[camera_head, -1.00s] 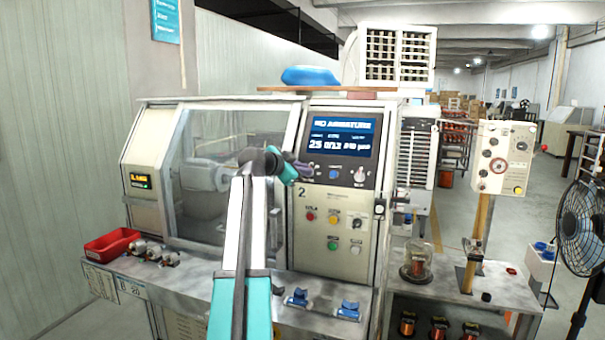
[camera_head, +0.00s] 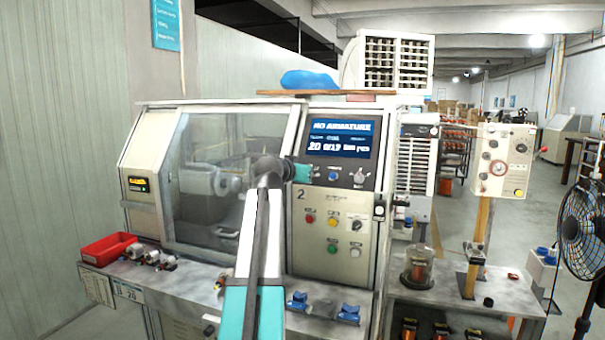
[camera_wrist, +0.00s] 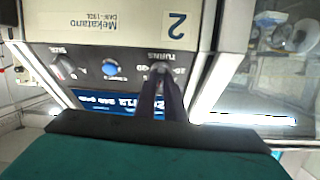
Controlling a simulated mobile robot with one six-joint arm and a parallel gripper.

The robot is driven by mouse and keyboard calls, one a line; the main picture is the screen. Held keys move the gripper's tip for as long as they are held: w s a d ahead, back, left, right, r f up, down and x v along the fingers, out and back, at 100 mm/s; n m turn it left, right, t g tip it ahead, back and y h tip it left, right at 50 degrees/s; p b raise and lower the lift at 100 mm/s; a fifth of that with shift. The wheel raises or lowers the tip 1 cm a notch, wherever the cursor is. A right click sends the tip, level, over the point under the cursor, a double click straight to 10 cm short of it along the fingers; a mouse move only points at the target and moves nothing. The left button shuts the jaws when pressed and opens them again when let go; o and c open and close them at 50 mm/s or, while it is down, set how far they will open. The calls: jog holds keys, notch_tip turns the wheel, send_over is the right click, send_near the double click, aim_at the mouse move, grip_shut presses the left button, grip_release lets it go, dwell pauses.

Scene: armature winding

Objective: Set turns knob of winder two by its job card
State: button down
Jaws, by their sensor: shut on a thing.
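Winder two (camera_head: 318,245) has a "2" on its panel, which also shows upside down in the wrist view (camera_wrist: 175,27). Its turns knob (camera_wrist: 160,67) sits under the "TURNS" label. My gripper (camera_wrist: 161,84) is shut on the turns knob with its dark fingers; these hide part of the knob and its scale. In the head view my gripper's teal body (camera_head: 302,172) covers the knob. The screen (camera_head: 340,137) shows "NO ARMATURE" and a line that seems to start with 20. A job card (camera_head: 129,292) on the bench front seems to read "B 20".
A blue knob (camera_wrist: 112,68) and a wire size knob (camera_wrist: 66,68) sit beside the turns knob. Push buttons (camera_head: 332,222) are below. A red tray (camera_head: 108,248) and blue rests (camera_head: 348,312) stand on the bench. A fan (camera_head: 580,240) stands at right.

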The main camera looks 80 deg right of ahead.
jog(key=shift+d+r+n, duration=0.15)
jog(key=shift+n, duration=0.45)
jog(key=c, duration=1.8)
grip_release()
jog(key=shift+w, duration=0.15)
jog(key=shift+c, duration=0.2)
jog(key=shift+f, duration=0.25)
jog(key=shift+s+a+f, duration=0.1)
jog(key=shift+s+a, duration=0.1)
jog(key=b+v, duration=0.3)
jog(key=v, duration=1)
jog(key=shift+a+r+b, duration=0.3)
jog(key=shift+a+r, duration=0.05)
jog(key=shift+w, duration=0.1)
